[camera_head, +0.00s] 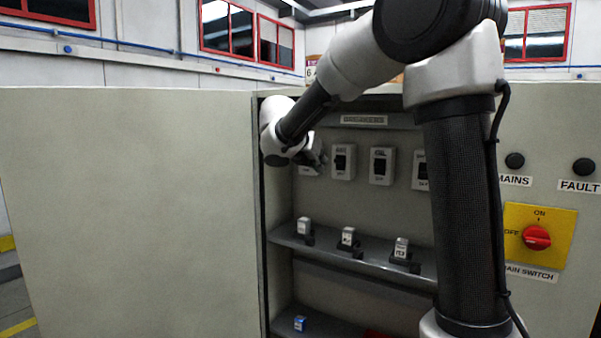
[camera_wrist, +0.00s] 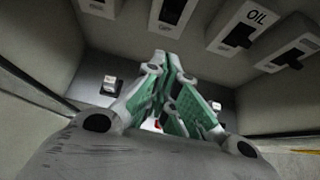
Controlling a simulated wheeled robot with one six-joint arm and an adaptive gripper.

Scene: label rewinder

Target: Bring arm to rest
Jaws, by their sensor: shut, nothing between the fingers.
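My arm (camera_head: 350,62) reaches from the right across the top of an open grey cabinet (camera_head: 130,200). My gripper (camera_head: 318,155) is inside the cabinet opening at the upper left, close to the leftmost of the row of switches (camera_head: 342,162); I cannot tell whether it touches. In the wrist view my gripper (camera_wrist: 172,62) has its fingers together and holds nothing. One switch there carries the label OIL (camera_wrist: 240,25). Part of the leftmost switch is hidden by my gripper in the head view.
A shelf (camera_head: 330,262) below the switches bears small labelled blocks (camera_head: 347,238). A blue and white block (camera_head: 299,323) lies on the lower shelf. The cabinet's left edge is close beside my wrist. A red main switch (camera_head: 536,237) on a yellow plate is at the right.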

